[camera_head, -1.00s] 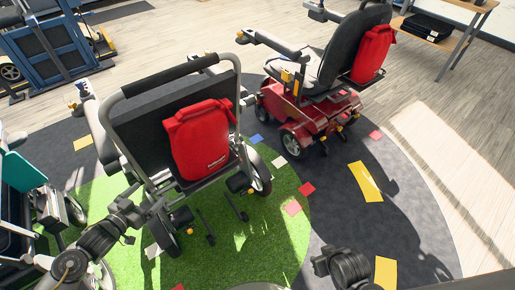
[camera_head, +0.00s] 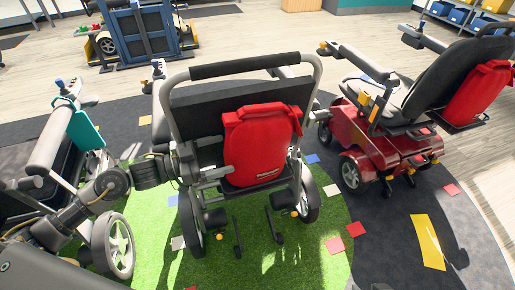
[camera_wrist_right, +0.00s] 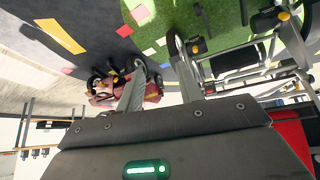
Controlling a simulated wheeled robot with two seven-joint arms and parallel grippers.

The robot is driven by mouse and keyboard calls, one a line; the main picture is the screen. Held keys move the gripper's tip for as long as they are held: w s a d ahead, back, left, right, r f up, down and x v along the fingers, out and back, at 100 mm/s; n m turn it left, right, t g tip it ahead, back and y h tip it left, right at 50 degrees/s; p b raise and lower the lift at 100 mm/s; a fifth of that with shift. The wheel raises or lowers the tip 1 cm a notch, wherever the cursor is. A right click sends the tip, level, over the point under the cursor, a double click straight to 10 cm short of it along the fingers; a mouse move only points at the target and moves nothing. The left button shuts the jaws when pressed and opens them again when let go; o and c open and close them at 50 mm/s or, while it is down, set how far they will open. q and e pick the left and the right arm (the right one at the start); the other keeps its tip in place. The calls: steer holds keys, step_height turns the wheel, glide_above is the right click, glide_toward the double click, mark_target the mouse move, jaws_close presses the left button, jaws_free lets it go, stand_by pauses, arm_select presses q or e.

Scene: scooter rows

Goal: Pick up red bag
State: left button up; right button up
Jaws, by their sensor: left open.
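A red bag (camera_head: 262,146) hangs on the back of the middle wheelchair (camera_head: 230,92), under its push bar. A second red bag (camera_head: 480,93) hangs on the seat back of the red scooter (camera_head: 385,135) at the right. My left gripper (camera_head: 202,168) reaches in from the left, close to the left side of the middle bag. Its jaws are open; its fingertips are hard to tell from the chair frame. My right gripper (camera_wrist_right: 160,57) is out of the head view. In the right wrist view its two fingers are apart with nothing held.
Another wheelchair (camera_head: 60,150) with a teal panel stands at the left, close to my left arm. A blue frame (camera_head: 140,32) and shelves with blue bins (camera_head: 459,15) are at the back. Coloured cards lie on the floor, including a yellow one (camera_head: 427,241).

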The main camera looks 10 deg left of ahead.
mark_target(258, 144)
arm_select(q)
steer(key=shift+b+x, duration=0.3)
steer(key=shift+x, duration=3)
steer(key=shift+s, duration=0.1)
arm_select(e)
steer(key=shift+w+a+r+t+y, duration=0.15)
steer(key=shift+w+a+r+t, duration=0.2)
steer(key=shift+w+a+t, duration=0.15)
steer(key=shift+w+a+r+t+y, duration=0.15)
steer(key=shift+w+a+r+t, duration=0.2)
steer(key=shift+w, duration=0.25)
arm_select(q)
steer(key=shift+c, duration=0.4)
steer(key=shift+r, duration=0.1)
steer(key=c, duration=0.8)
arm_select(e)
steer(key=shift+f, duration=0.1)
